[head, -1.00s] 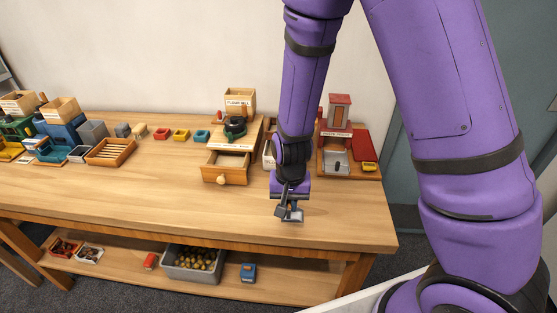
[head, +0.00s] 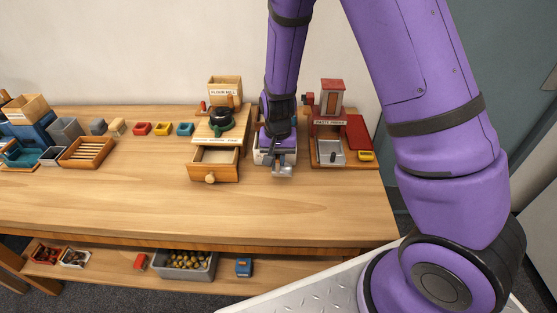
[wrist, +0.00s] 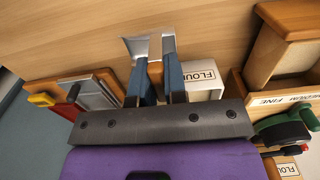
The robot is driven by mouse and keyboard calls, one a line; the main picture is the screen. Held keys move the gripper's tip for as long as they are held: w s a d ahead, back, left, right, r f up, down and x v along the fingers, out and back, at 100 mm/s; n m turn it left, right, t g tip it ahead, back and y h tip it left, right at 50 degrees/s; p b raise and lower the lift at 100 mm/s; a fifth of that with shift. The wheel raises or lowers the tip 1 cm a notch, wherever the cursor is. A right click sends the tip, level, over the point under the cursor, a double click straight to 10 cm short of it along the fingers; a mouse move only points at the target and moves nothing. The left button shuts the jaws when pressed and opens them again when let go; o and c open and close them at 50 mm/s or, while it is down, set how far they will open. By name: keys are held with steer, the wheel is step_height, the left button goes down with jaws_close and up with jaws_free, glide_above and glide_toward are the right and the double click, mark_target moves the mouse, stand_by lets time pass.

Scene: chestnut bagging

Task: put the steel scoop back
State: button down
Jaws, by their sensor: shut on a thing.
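The steel scoop (head: 282,171) is held at the tip of my gripper (head: 277,162). In the wrist view, bright metal of the scoop (wrist: 137,46) shows at the ends of my gripper's two fingers (wrist: 157,72), with a small piece of wood between them. The fingers are shut on the scoop. A white box labelled FLOUR (wrist: 203,80) lies right beside the fingers in the wrist view. In the head view, this white box (head: 263,156) is mostly hidden behind my gripper. I cannot tell whether the scoop touches it.
A mill (head: 214,133) with an open wooden drawer (head: 213,172) stands left of my gripper. A red-towered press on a wooden board (head: 328,125) stands close on the right. Small coloured trays (head: 162,129) line the back left. The table's front (head: 200,218) is clear.

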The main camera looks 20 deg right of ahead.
steer(key=w, duration=0.1)
steer(key=w+d+f, duration=0.1)
steer(key=shift+w+d, duration=0.15)
steer(key=shift+w, duration=0.25)
steer(key=shift+f, duration=1.35)
steer(key=shift+f, duration=0.15)
steer(key=c, duration=1.2)
jaws_free()
steer(key=shift+o, duration=0.2)
